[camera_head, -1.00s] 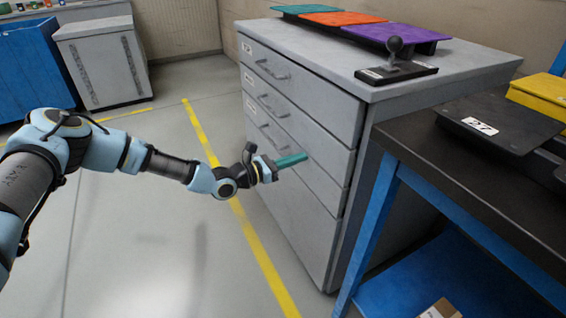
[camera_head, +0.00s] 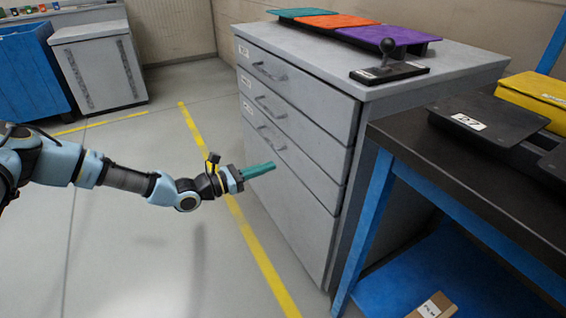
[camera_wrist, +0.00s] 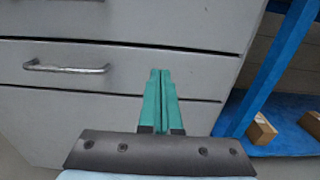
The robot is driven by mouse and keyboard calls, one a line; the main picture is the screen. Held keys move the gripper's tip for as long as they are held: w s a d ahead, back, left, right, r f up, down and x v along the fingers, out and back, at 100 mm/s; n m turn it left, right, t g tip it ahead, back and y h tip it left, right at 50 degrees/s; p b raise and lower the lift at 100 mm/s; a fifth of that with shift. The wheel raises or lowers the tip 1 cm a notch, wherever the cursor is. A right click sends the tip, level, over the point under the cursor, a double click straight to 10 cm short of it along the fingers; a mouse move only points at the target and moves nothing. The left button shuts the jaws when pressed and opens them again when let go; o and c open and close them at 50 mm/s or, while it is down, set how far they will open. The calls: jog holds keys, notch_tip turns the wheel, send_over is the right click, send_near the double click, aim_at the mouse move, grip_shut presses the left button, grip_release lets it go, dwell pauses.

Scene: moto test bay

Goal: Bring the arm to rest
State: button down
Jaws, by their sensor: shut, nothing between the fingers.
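My gripper (camera_head: 262,169) is at the end of my outstretched arm, in front of the grey drawer cabinet (camera_head: 300,195). Its teal fingers are together with nothing between them. In the wrist view my gripper (camera_wrist: 160,75) points at the cabinet's drawer fronts (camera_wrist: 120,70), and a drawer handle (camera_wrist: 66,68) shows to its left. The fingers appear apart from the cabinet, though the exact gap is hard to judge.
Teal, orange and purple panels (camera_head: 345,28) and a black stand with a ball-topped lever (camera_head: 388,65) are on the cabinet. A black-topped blue bench (camera_head: 440,160) stands right, with a box (camera_head: 432,306) on its lower shelf. Open floor (camera_head: 130,230) lies left.

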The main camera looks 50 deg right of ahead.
jog(key=shift+v, duration=2.15)
jog(key=w+a+r+m+t+y, duration=0.25)
jog(key=w+a+m+y, duration=0.2)
jog(key=a, duration=0.85)
jog(key=w+a+r+m+t+y, duration=0.1)
jog(key=w+a+r+m+y, duration=0.3)
jog(key=a, duration=1)
jog(key=w+a+r+m+t+y, duration=0.25)
jog(key=a+m+y, duration=0.3)
jog(key=a, duration=0.75)
jog(key=a+r+t+y, duration=0.25)
jog(key=a+r, duration=0.55)
jog(key=a, duration=0.5)
notch_tip(320, 180, up, 15)
jog(key=p, duration=1.4)
jog(key=shift+s+f+t+p, duration=0.2)
jog(key=shift+s+t+p, duration=0.15)
jog(key=shift+s+p, duration=0.05)
jog(key=shift+d, duration=0.15)
